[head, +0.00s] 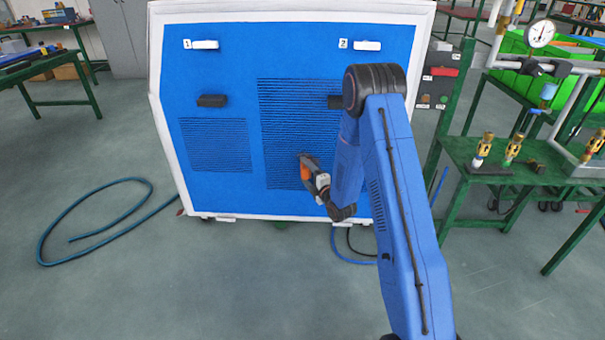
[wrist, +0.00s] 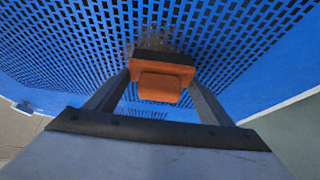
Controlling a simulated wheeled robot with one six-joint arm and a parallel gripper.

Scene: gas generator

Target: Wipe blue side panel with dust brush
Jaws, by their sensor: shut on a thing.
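The blue side panel (head: 225,90) of the white-framed generator stands upright in front of me. It has two slotted vent areas, dark handles and white latches marked 1 and 2. My gripper (head: 313,180) is at the lower part of the larger vent area, right of the panel's middle. In the wrist view my gripper (wrist: 155,95) is shut on the orange dust brush (wrist: 160,82). The brush's dark head faces the perforated blue panel (wrist: 60,45), and brownish dust shows there. The brush appears at or very near the panel; exact contact is unclear. In the head view the orange brush (head: 305,172) is small.
A blue hose (head: 95,235) lies coiled on the floor at the left. A green table (head: 490,165) with brass fittings and a pressure gauge (head: 540,34) stand at the right. The floor in front is mostly clear. My arm hides part of the panel's right side.

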